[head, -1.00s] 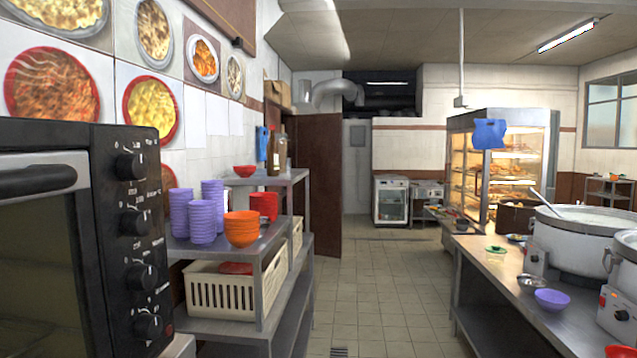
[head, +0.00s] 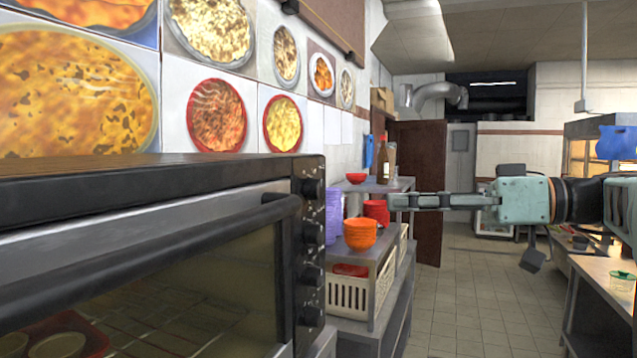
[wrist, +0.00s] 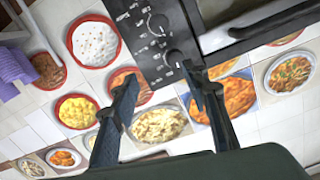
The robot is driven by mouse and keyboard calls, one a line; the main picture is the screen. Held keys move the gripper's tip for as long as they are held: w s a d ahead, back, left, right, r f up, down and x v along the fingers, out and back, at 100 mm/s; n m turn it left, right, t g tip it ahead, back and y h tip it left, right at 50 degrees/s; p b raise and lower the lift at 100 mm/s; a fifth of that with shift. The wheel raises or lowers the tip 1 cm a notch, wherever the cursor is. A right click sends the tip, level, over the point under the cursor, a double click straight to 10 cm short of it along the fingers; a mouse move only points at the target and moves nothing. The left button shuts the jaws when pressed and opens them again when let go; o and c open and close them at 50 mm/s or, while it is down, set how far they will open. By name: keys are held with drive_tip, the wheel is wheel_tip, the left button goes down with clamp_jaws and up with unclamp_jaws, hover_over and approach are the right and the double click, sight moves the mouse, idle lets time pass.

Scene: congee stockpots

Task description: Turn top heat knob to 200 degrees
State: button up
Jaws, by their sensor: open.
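The black oven (head: 150,175) fills the left of the head view, with its door closed. Its control panel at the right end carries a column of round black knobs. The top heat knob (head: 311,188) is the highest, seen edge-on. My gripper (head: 393,201) is to the right of the panel, pointing left at about that knob's height, apart from it. In the wrist view, my gripper (wrist: 160,85) is open and empty. The knob nearest the fingers (wrist: 173,58), apparently the top one, lies beyond and between the tips. The dial markings are too small to read.
The oven's door handle (head: 240,212) projects in front, close to the panel. A metal shelf (head: 385,275) with orange bowls (head: 360,234) and purple cups (head: 333,220) stands behind. Food pictures (head: 216,115) cover the wall. The tiled floor (head: 470,300) is clear on the right.

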sight(322, 189)
drive_tip(key=shift+n+g+y, duration=0.3)
drive_tip(key=shift+g+y, duration=0.1)
drive_tip(key=shift+y, duration=0.2)
drive_tip(key=x, duration=0.4)
drive_tip(key=r+p+x, duration=0.1)
drive_tip(key=x, duration=0.3)
drive_tip(key=s+p+x, duration=0.1)
drive_tip(key=x, duration=0.3)
drive_tip(key=shift+a+r, duration=0.15)
drive_tip(key=shift+r, duration=0.1)
drive_tip(key=shift+s, duration=0.1)
clamp_jaws()
